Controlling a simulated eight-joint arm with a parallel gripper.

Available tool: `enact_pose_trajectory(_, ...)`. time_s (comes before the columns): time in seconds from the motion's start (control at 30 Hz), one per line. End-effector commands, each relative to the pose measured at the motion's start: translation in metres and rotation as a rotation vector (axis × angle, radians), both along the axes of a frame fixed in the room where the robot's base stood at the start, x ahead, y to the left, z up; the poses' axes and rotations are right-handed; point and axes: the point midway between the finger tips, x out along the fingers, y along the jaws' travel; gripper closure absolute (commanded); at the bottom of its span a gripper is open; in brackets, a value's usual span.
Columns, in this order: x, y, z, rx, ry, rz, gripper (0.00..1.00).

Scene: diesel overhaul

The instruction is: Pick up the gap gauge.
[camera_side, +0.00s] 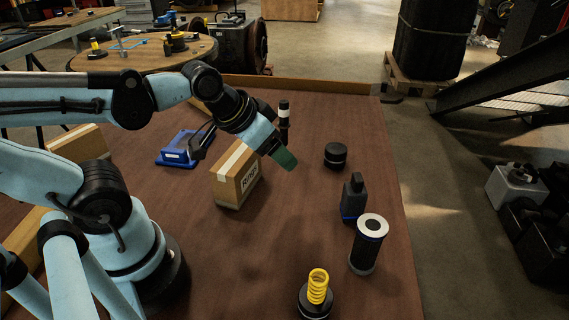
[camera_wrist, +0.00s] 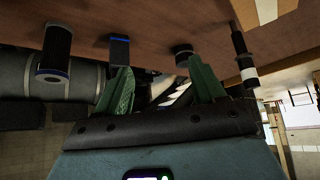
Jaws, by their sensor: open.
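I cannot tell for sure which thing is the gap gauge. A dark upright block with a narrow top and blue base (camera_side: 353,198) stands right of centre; it also shows in the wrist view (camera_wrist: 119,50). A slim black cylinder with a white band (camera_side: 284,115) stands behind my gripper, also in the wrist view (camera_wrist: 243,58). My gripper (camera_side: 284,158) hangs above the table, beside a taped cardboard box. Its green fingers are apart and empty in the wrist view (camera_wrist: 162,86).
The cardboard box (camera_side: 234,184) stands left of my gripper, with a blue tray (camera_side: 181,150) behind it. A low black puck (camera_side: 335,156), a black canister (camera_side: 365,250) and a yellow spring (camera_side: 318,286) stand to the right. The table's front middle is clear.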

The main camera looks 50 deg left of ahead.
Motion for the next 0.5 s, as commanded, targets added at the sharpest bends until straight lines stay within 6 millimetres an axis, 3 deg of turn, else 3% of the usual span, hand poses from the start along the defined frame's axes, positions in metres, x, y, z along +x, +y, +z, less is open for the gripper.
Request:
enact_pose_trajectory(0.17,0.014,-0.011,-0.007,-0.042,0.027,-0.101,0.31)
enact_pose_trajectory(0.5,0.057,-0.043,-0.027,-0.186,-0.038,-0.475,0.31)
